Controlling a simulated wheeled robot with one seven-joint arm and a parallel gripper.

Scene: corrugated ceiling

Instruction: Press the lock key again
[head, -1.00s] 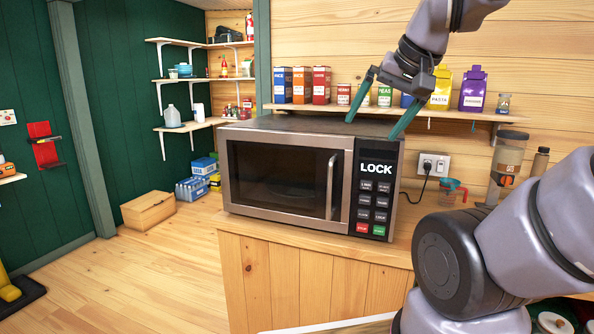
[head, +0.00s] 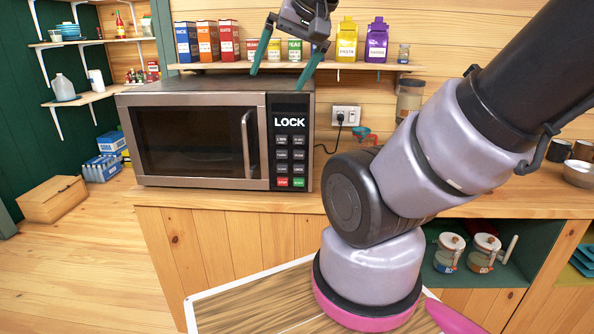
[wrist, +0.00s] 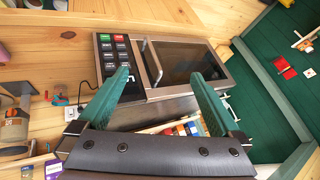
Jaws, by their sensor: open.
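The microwave (head: 200,95) stands on the wooden counter with its door shut. Its display reads LOCK above a black keypad (head: 291,150) with several grey keys, a red key and a green key. The labels on the grey keys are too small to read, so I cannot tell which is the lock key. My gripper (head: 279,80) is open and empty, its green fingers pointing down near the top right of the microwave. In the wrist view the open fingers frame the microwave (wrist: 185,65), with one fingertip overlapping the display end of the keypad (wrist: 115,55).
A shelf (head: 345,67) with boxes, cans and pouches runs behind the gripper.

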